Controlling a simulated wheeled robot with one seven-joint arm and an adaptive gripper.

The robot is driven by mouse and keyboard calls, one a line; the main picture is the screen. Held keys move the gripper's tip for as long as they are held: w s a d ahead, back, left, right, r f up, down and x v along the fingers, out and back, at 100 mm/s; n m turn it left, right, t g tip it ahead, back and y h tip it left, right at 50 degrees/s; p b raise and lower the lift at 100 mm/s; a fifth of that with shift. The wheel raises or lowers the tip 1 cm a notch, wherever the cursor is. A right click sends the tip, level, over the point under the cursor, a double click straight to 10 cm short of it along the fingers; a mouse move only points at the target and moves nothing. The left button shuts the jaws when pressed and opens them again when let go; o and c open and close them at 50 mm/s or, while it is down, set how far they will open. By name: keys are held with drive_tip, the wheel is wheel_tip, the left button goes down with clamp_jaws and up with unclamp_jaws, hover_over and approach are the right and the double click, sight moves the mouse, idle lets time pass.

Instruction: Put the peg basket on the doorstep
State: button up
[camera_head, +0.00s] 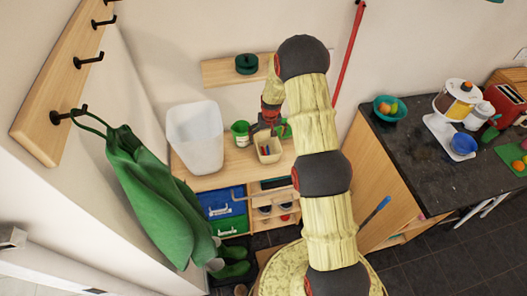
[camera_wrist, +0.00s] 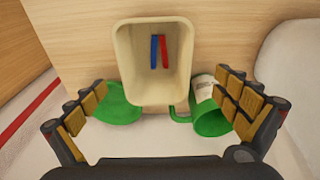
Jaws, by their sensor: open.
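The peg basket (camera_head: 268,155) is a small cream tub on the wooden bench top, with red and blue pegs inside. In the wrist view the basket (camera_wrist: 130,62) stands upright between and beyond the finger tips. My gripper (camera_wrist: 162,84) is open, with its fingers spread wider than the basket and nothing held. In the head view my gripper (camera_head: 268,117) is at the basket's far side, partly hidden by my arm. I cannot make out a doorstep in either view.
A green mug (camera_wrist: 208,105) and a green round thing (camera_wrist: 119,104) flank the basket closely. A white bin (camera_head: 195,138) stands left on the bench. A green coat (camera_head: 150,195) hangs at left. A dark counter (camera_head: 410,140) with kitchen things is at right.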

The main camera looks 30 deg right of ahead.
drive_tip(key=f, duration=0.1)
drive_tip(key=f+p, duration=0.1)
drive_tip(key=f, duration=0.1)
drive_tip(key=w+f, duration=0.1)
drive_tip(key=f, duration=0.1)
drive_tip(key=shift+d+f, duration=0.25)
drive_tip(key=shift+d, duration=0.15)
drive_tip(key=shift+f, duration=0.45)
drive_tip(key=shift+c, duration=1.3)
drive_tip(key=c, duration=1)
drive_tip(key=shift+r, duration=0.15)
drive_tip(key=shift+c, duration=0.2)
